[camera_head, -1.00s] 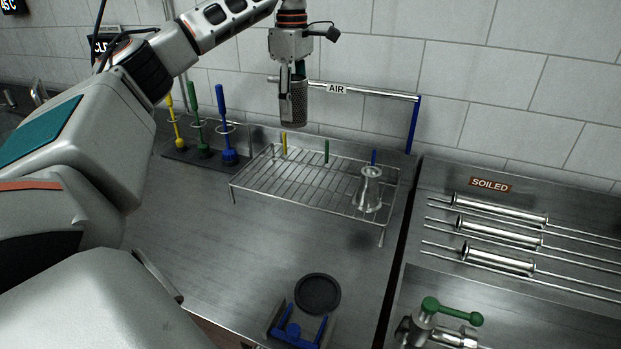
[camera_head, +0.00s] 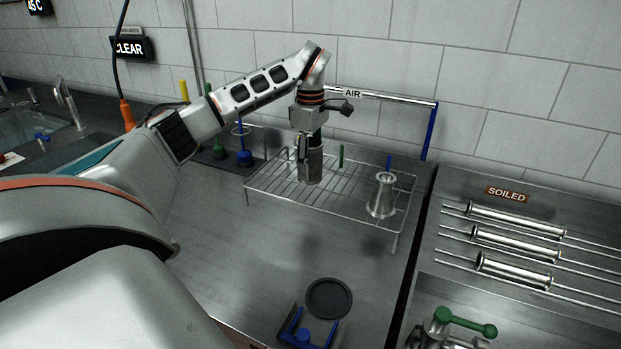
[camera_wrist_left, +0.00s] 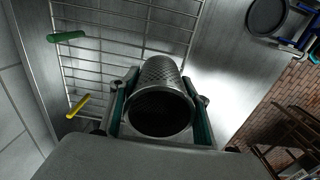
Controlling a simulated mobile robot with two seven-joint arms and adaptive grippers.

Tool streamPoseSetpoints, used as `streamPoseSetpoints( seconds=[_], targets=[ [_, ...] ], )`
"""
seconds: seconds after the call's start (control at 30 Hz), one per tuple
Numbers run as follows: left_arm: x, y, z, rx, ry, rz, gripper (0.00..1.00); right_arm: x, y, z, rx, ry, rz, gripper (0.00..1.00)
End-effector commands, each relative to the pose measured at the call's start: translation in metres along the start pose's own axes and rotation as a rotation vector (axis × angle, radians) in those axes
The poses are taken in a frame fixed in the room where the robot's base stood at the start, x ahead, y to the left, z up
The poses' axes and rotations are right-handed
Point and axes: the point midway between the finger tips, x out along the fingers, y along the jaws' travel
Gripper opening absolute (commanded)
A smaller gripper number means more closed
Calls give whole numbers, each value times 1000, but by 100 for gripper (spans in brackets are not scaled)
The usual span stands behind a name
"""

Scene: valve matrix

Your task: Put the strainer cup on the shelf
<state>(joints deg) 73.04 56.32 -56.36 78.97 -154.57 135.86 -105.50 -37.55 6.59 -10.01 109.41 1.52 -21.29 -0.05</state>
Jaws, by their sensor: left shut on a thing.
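The strainer cup (camera_head: 313,166) is a dark perforated metal cylinder. My left gripper (camera_head: 303,152) is shut on it and holds it upright over the left-middle part of the wire shelf. In the left wrist view the cup (camera_wrist_left: 162,92) sits between the two fingers of the gripper (camera_wrist_left: 160,108), its dark open end toward the camera. The shelf (camera_head: 283,196) is a wire rack on legs on the steel counter. I cannot tell for sure whether the cup's bottom touches the wires. My right gripper is out of view.
A shiny metal flared piece (camera_head: 382,195) stands on the rack's right end. Coloured pegs, such as a green one (camera_head: 341,156), rise at the rack's back. An AIR rail (camera_head: 385,97) runs behind. Steel cylinders (camera_head: 515,220) lie at right.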

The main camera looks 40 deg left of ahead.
Motion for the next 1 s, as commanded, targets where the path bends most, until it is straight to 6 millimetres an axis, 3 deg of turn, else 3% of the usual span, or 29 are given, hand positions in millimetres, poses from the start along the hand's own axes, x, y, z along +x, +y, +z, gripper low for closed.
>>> streamPoseSetpoints(
  seconds=[0.5, 0.9, 0.93, 1.0],
  targets=[
    [45, 0, 1, 2, -1, 0, 18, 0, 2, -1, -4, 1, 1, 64],
    [48, 0, 0, 1, -1, 0, 18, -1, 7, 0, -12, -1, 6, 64],
    [49, 0, 0, 0, -1, 0, 49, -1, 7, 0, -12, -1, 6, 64],
    [49, 0, 0, 0, -1, 0, 63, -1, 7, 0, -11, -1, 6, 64]
  ],
)
